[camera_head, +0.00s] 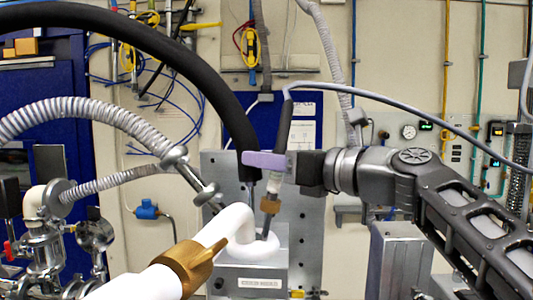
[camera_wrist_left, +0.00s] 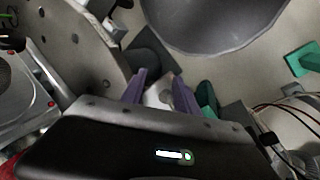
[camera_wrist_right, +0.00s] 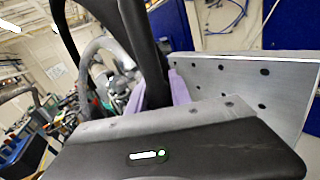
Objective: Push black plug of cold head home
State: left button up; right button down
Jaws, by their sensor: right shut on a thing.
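The black plug (camera_head: 284,126) hangs upright, slightly tilted, on a grey cable, with a pale lower part below its black sleeve. My right gripper (camera_head: 268,160) has its purple fingers shut on it, side-on from the right. Below the plug is a brown collar (camera_head: 270,204) on a thin post above the cold head (camera_head: 252,270), a grey labelled block with a white pipe. I cannot tell whether plug and collar touch. The right fingers also show in the right wrist view (camera_wrist_right: 160,88). My left gripper (camera_wrist_left: 157,76) has its fingers apart, with no held thing clear between them; it is outside the head view.
A thick black hose (camera_head: 214,82) comes down just left of the plug. A ribbed grey hose (camera_head: 92,112) and metal valves (camera_head: 45,240) crowd the left. A brass nut (camera_head: 188,266) sits on the white pipe. A perforated grey plate (camera_head: 308,225) stands behind the cold head.

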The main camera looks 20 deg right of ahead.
jog(key=c, duration=1.2)
grip_release()
jog(key=shift+o, duration=0.2)
jog(key=shift+s, duration=0.1)
jog(key=shift+s+d, duration=0.2)
jog(key=shift+s, duration=0.1)
jog(key=b+v, duration=0.2)
jog(key=v, duration=0.5)
